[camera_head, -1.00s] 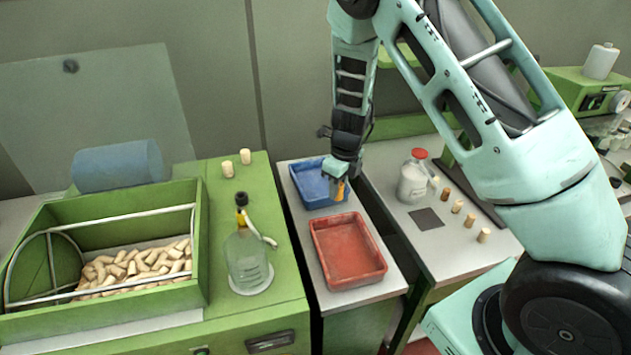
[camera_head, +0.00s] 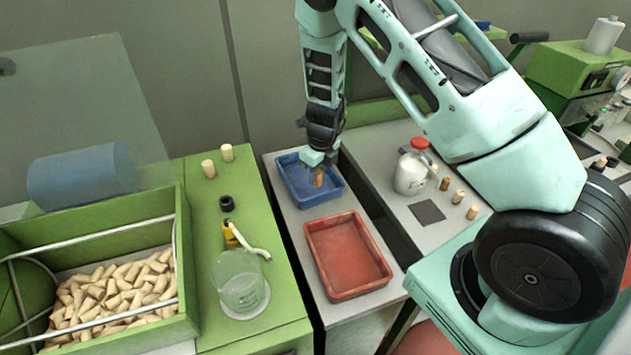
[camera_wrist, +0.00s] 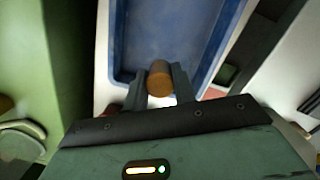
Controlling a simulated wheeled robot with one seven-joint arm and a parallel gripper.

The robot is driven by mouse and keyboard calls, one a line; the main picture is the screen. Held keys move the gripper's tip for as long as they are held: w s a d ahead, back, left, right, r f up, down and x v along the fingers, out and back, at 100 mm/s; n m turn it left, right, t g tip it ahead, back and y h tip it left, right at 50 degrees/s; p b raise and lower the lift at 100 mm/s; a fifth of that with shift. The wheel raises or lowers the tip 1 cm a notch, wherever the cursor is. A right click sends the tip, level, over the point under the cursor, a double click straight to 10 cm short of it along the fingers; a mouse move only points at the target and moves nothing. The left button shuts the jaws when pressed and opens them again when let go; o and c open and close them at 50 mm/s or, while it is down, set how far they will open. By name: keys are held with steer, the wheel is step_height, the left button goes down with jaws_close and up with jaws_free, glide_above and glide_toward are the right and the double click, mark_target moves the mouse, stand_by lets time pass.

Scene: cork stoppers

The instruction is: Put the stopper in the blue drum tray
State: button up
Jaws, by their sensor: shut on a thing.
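My gripper (camera_head: 318,172) is shut on a brown cork stopper (camera_head: 319,180). In the wrist view the stopper (camera_wrist: 160,76) sits between the two fingertips, over the near end of the blue tray (camera_wrist: 172,32). In the head view the blue tray (camera_head: 290,182) lies on a grey-topped bench behind the red tray, and the gripper with the stopper is over its right part. The inside of the blue tray that shows looks empty. I cannot tell whether the stopper touches the tray floor.
The red tray (camera_head: 347,256) lies just in front of the blue one. A clear vessel (camera_head: 240,283) and two stoppers (camera_head: 227,152) stand on the green bench at left, near a bin of loose corks (camera_head: 115,288). A red-capped bottle (camera_head: 411,172) and several stoppers (camera_head: 458,196) stand at right.

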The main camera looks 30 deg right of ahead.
mark_target(317, 184)
steer(key=shift+f, duration=2)
steer(key=shift+f, duration=0.1)
steer(key=o, duration=0.9)
